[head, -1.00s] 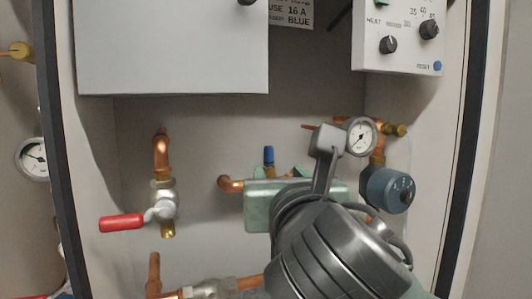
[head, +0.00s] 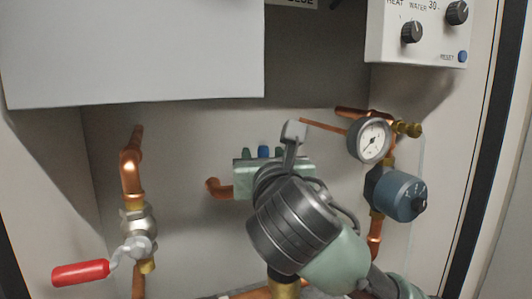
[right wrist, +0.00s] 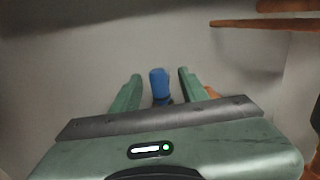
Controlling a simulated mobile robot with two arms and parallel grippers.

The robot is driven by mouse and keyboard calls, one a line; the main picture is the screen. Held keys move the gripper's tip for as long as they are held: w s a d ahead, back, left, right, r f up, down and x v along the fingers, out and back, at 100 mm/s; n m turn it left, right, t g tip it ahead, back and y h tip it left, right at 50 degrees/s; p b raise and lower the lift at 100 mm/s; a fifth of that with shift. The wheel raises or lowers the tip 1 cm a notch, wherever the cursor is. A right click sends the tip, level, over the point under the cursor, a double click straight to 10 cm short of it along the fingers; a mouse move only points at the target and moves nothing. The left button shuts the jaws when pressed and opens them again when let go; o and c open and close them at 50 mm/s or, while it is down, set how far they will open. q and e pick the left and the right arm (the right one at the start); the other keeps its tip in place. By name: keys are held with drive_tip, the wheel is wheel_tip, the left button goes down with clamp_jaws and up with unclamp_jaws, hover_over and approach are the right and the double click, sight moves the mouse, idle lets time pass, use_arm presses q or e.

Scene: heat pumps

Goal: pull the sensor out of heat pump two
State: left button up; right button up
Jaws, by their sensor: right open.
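The blue-capped piece (head: 263,152) that looks like the sensor stands upright inside the cabinet, near the back wall. In the right wrist view the blue cap (right wrist: 159,82) lies between the fingertips, with a visible gap on each side. My right gripper (head: 263,154) is open, its two green fingers on either side of the cap; it also shows in the right wrist view (right wrist: 158,88). The gripper body and wrist hide the lower part of the piece and its seat. My left gripper is not in view.
A red-handled valve (head: 82,272) stands at the left. A pressure gauge (head: 371,140) and a blue-grey round component (head: 402,193) are to the right of my arm. A white box (head: 135,50) and a knob panel (head: 418,32) hang above. Copper pipes (head: 375,230) run nearby.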

sight(260, 133)
drive_tip(key=shift+w, duration=0.1)
clamp_jaws()
drive_tip(key=shift+r, duration=1.6)
